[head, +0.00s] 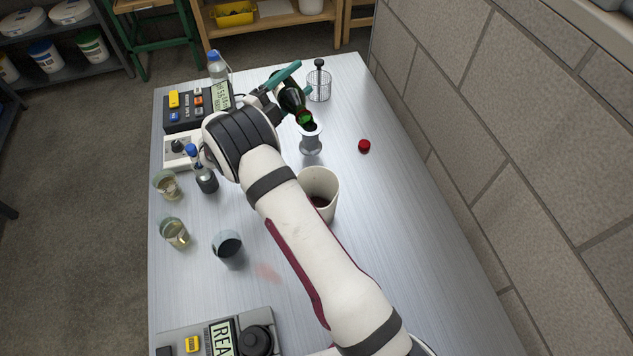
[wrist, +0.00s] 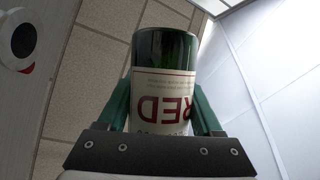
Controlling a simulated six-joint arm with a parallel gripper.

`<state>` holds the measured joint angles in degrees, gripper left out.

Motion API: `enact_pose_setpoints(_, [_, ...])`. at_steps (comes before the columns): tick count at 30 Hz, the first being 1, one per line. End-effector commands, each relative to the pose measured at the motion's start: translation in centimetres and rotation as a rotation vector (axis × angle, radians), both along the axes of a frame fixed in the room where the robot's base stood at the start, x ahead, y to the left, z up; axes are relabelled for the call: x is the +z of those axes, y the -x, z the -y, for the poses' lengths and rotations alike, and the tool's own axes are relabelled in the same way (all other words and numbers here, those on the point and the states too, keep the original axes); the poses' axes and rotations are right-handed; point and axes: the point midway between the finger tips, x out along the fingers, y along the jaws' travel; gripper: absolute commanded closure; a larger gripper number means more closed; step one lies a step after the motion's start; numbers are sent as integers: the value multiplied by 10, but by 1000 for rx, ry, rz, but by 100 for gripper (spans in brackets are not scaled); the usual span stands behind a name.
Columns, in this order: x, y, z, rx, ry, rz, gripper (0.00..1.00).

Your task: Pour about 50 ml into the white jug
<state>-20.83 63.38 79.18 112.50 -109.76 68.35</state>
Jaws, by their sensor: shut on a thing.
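My gripper (head: 284,88) is shut on a green bottle (head: 294,104) and holds it above the far part of the table. The bottle is tilted, its lower end in the picture close to the dark top of a grey metal stand or cup; I cannot tell if they touch. In the wrist view the bottle (wrist: 163,50) sits between both green fingers, its white label reading RED upside down. The white jug (head: 329,181) stands nearer, partly hidden by my arm, with dark liquid at its bottom. No stream of liquid is visible.
The grey metal stand (head: 311,143) is beyond the jug. A red cap (head: 364,146) lies right of it. A wire-cage tool (head: 320,83) stands behind. Instruments (head: 184,112), glasses (head: 174,232) and a dark cup (head: 228,247) line the left.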

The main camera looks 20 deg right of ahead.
Motion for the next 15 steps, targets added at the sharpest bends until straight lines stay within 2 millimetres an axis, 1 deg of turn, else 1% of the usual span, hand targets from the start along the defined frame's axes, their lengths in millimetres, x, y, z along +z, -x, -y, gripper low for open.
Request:
enact_pose_setpoints(1, [-2,-3,0,2,4,-50,100])
enact_pose_setpoints(2, [1,-2,-1,4,8,-95,100])
enact_pose_setpoints(4, [9,6,0,5,17,-219,100])
enact_pose_setpoints(6, [-9,12,0,5,25,-308,100])
enact_pose_setpoints(8, [-21,16,0,5,31,-374,100])
enact_pose_setpoints(15, [-71,29,1,2,37,-487,100])
